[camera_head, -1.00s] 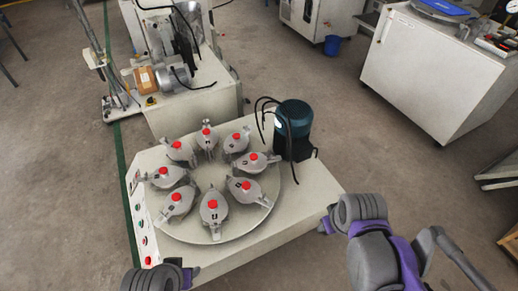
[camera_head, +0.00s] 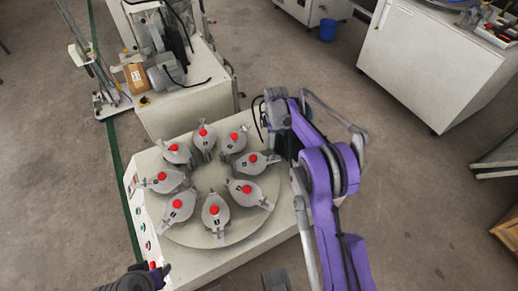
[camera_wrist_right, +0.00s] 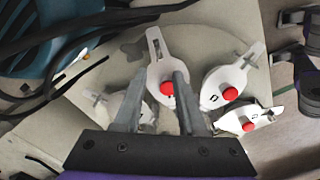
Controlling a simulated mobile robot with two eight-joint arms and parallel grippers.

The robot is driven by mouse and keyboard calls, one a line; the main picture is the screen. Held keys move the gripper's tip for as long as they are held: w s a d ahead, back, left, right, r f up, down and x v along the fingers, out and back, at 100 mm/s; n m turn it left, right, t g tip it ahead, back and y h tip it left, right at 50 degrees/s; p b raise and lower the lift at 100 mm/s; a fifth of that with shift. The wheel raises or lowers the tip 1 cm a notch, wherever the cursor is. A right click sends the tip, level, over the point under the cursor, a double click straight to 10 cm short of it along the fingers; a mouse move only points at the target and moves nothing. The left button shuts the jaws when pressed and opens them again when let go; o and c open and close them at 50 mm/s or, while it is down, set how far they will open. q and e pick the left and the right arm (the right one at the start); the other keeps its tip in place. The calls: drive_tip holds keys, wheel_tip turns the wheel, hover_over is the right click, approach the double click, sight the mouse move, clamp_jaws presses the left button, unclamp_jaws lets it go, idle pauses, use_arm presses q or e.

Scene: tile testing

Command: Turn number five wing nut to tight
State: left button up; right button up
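A round disc (camera_head: 176,234) on the pale bench carries a ring of grey fixtures, each with a red knob; their numbers are too small to read surely. My right arm crosses in front of the dark teal motor at the disc's right in the head view; its fingertips are hard to make out there. In the right wrist view my right gripper (camera_wrist_right: 158,70) is open, its two fingers apart. A fixture with a red knob (camera_wrist_right: 167,88) shows between and beyond them, with no clear contact. Part of my left gripper (camera_head: 140,278) shows at the bottom left; its fingers are unclear.
The teal motor (camera_wrist_right: 40,35) with black cables stands close to the right gripper. A control strip with buttons (camera_head: 143,226) runs along the bench's left side. A machine with a cardboard box (camera_head: 139,76) stands behind. A white cabinet (camera_head: 425,60) is at the right.

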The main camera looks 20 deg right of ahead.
sight(271, 157)
drive_tip(key=f, duration=0.3)
drive_tip(key=f+b, duration=0.1)
drive_tip(key=f, duration=0.3)
drive_tip(key=f+b, duration=0.1)
drive_tip(key=f, duration=0.3)
drive_tip(key=shift+w+f, duration=0.2)
drive_tip(key=shift+w, duration=0.1)
clamp_jaws()
